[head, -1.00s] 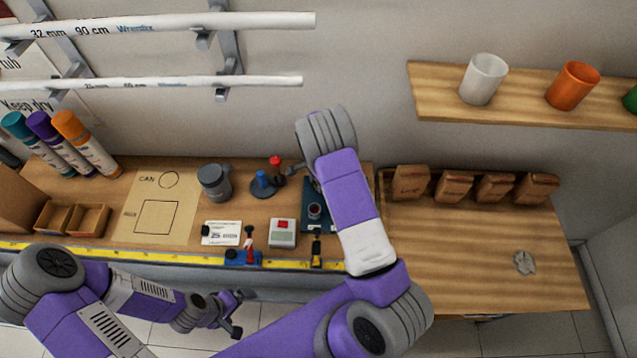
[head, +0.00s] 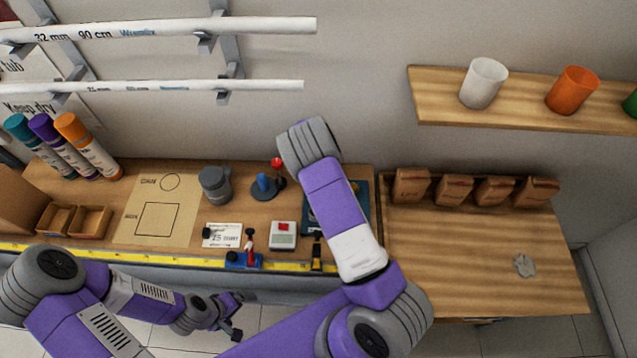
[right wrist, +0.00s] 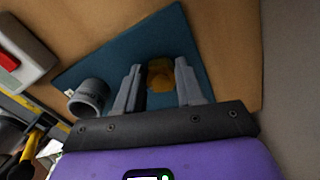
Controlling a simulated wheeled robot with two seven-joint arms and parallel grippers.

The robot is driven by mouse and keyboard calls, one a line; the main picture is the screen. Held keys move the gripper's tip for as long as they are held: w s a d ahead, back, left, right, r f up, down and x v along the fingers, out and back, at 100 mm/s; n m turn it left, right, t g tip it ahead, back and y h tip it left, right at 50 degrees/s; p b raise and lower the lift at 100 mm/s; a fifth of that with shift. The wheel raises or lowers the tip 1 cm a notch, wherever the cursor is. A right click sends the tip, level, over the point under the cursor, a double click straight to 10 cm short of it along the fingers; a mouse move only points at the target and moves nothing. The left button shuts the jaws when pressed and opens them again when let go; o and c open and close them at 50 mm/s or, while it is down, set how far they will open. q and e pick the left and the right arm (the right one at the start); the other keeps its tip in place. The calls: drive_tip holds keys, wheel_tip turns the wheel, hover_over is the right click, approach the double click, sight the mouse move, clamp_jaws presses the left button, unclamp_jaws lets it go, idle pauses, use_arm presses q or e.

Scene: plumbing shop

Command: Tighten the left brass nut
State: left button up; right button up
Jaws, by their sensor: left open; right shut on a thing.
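In the right wrist view a brass nut (right wrist: 160,75) sits over the blue mat (right wrist: 110,60), between the two grey fingers of my right gripper (right wrist: 160,82), which is shut on it. A grey round fitting (right wrist: 90,95) stands on the mat to the left, apart from the fingers. In the head view my right forearm hides the nut, the right fingers and much of the blue mat (head: 311,222). I cannot tell there whether this nut is the left one. My left gripper (head: 237,315) is open and empty, low in front of the bench edge.
A yellow measuring strip (head: 150,258) runs along the front edge. The right bench (head: 460,250) is mostly clear.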

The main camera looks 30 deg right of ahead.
drive_tip(key=shift+m, duration=1.2)
drive_tip(key=o, duration=1)
drive_tip(key=shift+o, duration=0.2)
wheel_tip(320, 180, up, 8)
drive_tip(key=shift+f, duration=0.15)
drive_tip(key=shift+f, duration=0.1)
